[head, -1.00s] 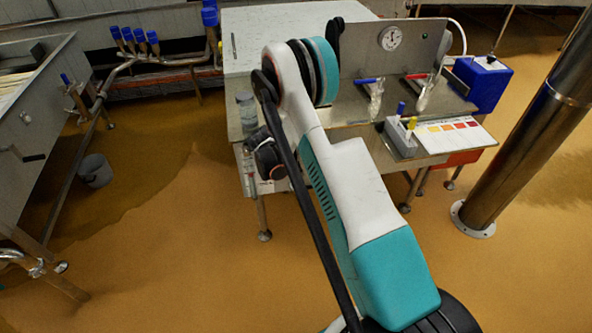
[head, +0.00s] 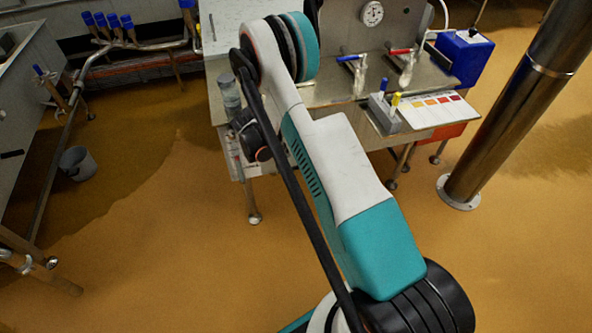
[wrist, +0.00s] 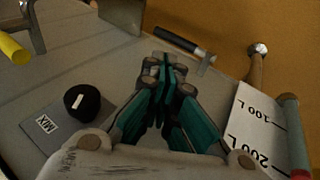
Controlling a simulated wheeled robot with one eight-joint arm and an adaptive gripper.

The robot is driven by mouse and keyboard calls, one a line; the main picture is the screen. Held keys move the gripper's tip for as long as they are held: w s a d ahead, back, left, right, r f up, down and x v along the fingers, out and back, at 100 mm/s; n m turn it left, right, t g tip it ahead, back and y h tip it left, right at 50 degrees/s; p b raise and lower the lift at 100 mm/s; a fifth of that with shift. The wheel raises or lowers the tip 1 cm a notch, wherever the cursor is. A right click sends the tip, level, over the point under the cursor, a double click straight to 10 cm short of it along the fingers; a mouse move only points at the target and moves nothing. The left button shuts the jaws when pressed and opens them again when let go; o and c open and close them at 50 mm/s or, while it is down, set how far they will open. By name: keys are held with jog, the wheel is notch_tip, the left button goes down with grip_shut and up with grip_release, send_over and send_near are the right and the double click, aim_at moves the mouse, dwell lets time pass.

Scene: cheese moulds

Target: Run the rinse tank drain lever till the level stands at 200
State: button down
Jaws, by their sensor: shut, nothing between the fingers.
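In the wrist view my gripper (wrist: 163,66) is shut and empty, its teal and black fingers together. A lever with a dark handle (wrist: 178,40) and a metal bracket is just beyond the fingertips; I cannot tell whether they touch, and no label on it shows. At right is a white level scale (wrist: 255,122) marked 100 L and 200 L, beside a grey-green tube (wrist: 290,112). A red part (wrist: 299,174) shows at the tube's end near the 200 L mark; the exact level is unclear. In the head view my arm hides the gripper.
A black MIX knob (wrist: 82,102) and a yellow handle (wrist: 13,48) lie left of my gripper. In the head view the steel bench (head: 335,92) carries red and blue taps, a gauge (head: 372,13) and a blue box (head: 465,55). A steel column (head: 515,110) stands right.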

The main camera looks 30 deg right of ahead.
aim_at(295, 167)
jog(key=c, duration=1.6)
grip_release()
jog(key=shift+o, duration=0.2)
jog(key=m, duration=0.2)
jog(key=m+p, duration=0.1)
jog(key=m, duration=0.2)
jog(key=m+p, duration=0.1)
jog(key=m, duration=0.1)
jog(key=shift+s+a+r+y, duration=0.15)
jog(key=shift+s+r+y, duration=0.05)
jog(key=shift+r+y, duration=0.1)
jog(key=d+f+m, duration=0.1)
jog(key=f+m, duration=0.3)
jog(key=d+f+m+b, duration=0.1)
jog(key=d+f+m, duration=0.1)
jog(key=f+m, duration=0.2)
jog(key=d+f+m+b, duration=0.1)
jog(key=d+f+m, duration=0.1)
jog(key=f+m, duration=0.2)
jog(key=shift+w+d+f+y, duration=0.1)
jog(key=shift+w+f+y, duration=0.1)
jog(key=shift+y, duration=0.2)
jog(key=shift+c, duration=0.4)
grip_shut()
